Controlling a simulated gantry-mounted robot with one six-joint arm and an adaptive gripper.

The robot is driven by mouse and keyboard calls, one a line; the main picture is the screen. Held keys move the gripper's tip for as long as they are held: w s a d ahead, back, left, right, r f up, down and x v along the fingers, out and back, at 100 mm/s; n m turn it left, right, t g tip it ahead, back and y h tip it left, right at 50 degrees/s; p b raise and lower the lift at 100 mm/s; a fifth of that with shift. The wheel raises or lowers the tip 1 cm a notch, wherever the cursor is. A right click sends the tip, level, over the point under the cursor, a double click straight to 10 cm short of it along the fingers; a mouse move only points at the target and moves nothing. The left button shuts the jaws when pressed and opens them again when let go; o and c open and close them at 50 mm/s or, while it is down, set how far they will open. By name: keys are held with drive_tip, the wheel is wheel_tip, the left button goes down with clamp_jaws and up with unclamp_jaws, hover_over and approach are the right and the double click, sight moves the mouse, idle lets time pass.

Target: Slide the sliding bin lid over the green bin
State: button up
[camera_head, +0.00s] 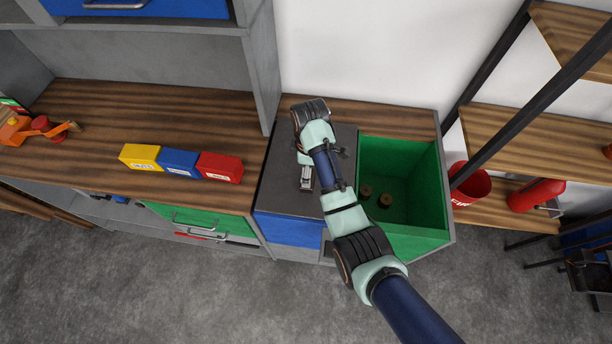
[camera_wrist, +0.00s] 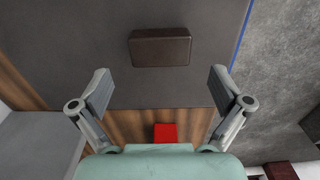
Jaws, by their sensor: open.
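The green bin (camera_head: 412,180) stands open at the right end of the cabinet, with round brown pieces inside. The sliding lid (camera_head: 275,190) is a flat dark grey panel to its left, lying over the blue bin (camera_head: 290,230). In the wrist view the lid (camera_wrist: 70,50) carries a raised dark brown block handle (camera_wrist: 160,47). My arm hides this handle in the head view. My gripper (camera_wrist: 160,90) is open and empty over the lid, its fingers spread wider than the handle, which shows beyond the fingertips. I cannot tell its exact height over the lid.
Yellow (camera_head: 140,157), blue (camera_head: 179,162) and red (camera_head: 219,167) boxes stand on the wooden counter left of the lid. A grey shelf upright (camera_head: 263,60) rises behind. A red bucket (camera_head: 470,184) and a black-framed shelf stand right of the green bin.

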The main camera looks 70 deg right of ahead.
wheel_tip(320, 180, down, 6)
drive_tip(key=shift+f+b, duration=0.25)
drive_tip(key=shift+b, duration=0.4)
drive_tip(key=shift+c, duration=0.2)
